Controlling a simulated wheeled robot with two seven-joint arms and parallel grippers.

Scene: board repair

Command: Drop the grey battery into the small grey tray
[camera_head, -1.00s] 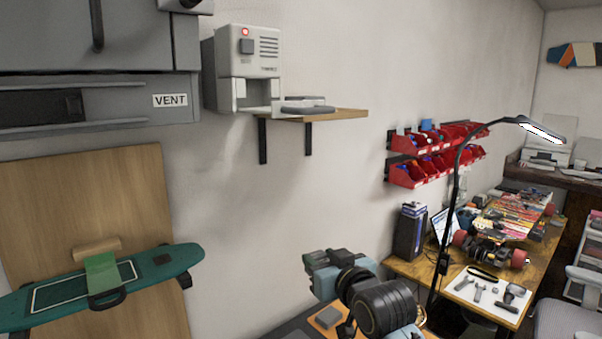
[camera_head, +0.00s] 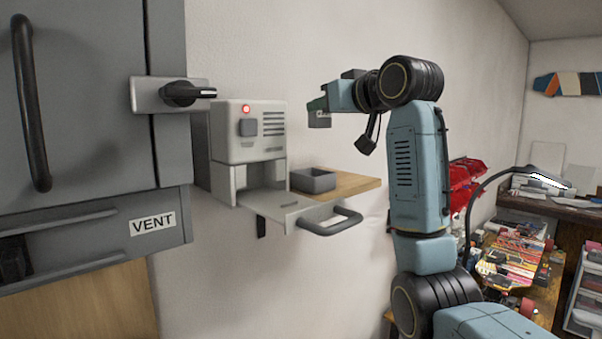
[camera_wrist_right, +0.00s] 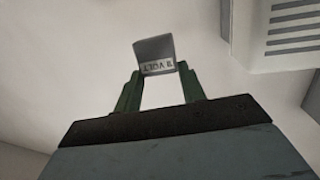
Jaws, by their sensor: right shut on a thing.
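My right gripper (camera_head: 318,104) is raised above the wall shelf, with its fingers pointing left. It is shut on the grey battery (camera_head: 320,120), which hangs below the fingertips. The battery also shows in the right wrist view (camera_wrist_right: 155,55), between the two green fingers, with a "9 VOLT" label on it. The small grey tray (camera_head: 313,181) sits on the shelf, to the right of the white machine. It lies below the battery, with a clear gap between them. My left gripper is not in view.
The white machine (camera_head: 248,130) with a red light stands at the left of the wooden shelf (camera_head: 352,185). A plate with a dark handle (camera_head: 332,222) juts out at the shelf's front. A grey cabinet (camera_head: 80,110) with handles fills the left.

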